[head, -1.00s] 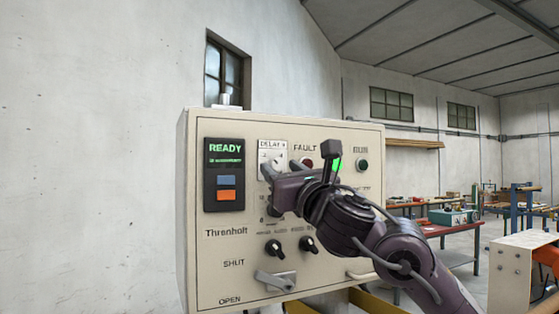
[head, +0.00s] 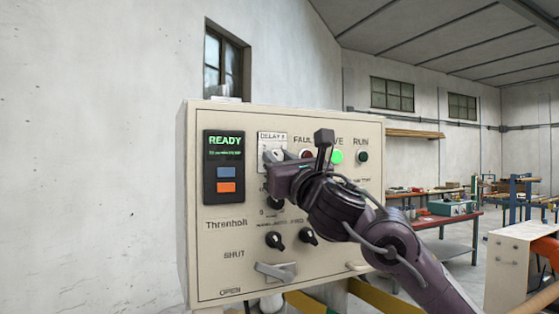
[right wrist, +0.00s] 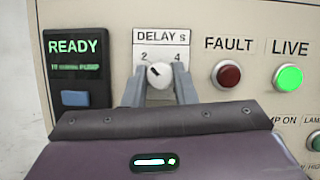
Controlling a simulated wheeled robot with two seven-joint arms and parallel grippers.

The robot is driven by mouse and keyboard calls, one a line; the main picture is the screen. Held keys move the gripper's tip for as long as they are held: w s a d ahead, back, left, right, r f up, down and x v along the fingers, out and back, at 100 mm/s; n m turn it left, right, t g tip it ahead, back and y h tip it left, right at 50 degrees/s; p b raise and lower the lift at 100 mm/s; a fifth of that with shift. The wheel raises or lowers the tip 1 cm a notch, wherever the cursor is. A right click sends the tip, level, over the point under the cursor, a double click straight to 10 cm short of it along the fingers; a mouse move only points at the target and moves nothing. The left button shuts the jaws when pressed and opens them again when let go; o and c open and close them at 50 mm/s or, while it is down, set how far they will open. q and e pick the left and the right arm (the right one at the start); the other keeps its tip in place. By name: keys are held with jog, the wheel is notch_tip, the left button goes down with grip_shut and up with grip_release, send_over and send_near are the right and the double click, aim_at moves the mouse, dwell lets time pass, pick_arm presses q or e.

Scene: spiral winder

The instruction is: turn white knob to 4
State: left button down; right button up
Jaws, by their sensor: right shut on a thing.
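The white knob (right wrist: 158,77) sits under the "DELAY s" label on the cream control panel (head: 215,270), between the printed 2 and 4. A short dark mark on its face sits up and slightly left, toward the 2 side. My right gripper (right wrist: 159,90) is shut on the knob, one grey finger at each side. In the head view my right gripper (head: 275,157) reaches in from the lower right and partly covers the knob. My left gripper is not in view.
A dark display reading READY (head: 225,142) is left of the knob. A red FAULT lamp (right wrist: 226,73) and a lit green LIVE lamp (right wrist: 288,77) are to its right. Black knobs (head: 274,240) and a grey lever (head: 275,272) are below. Workbenches stand back right.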

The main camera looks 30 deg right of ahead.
jog(key=shift+m, duration=0.5)
jog(key=m+g+h, duration=0.2)
jog(key=m, duration=0.5)
jog(key=m+g+h+b, duration=0.1)
jog(key=m+h, duration=0.2)
jog(key=m, duration=0.4)
jog(key=m+g+h, duration=0.2)
jog(key=m, duration=0.5)
jog(key=shift+a+r+m+g+h, duration=0.25)
jog(key=shift+a+m+g+h, duration=0.05)
jog(key=shift+a+h, duration=0.1)
jog(key=shift+m, duration=0.3)
jog(key=o, duration=1)
jog(key=shift+d, duration=0.1)
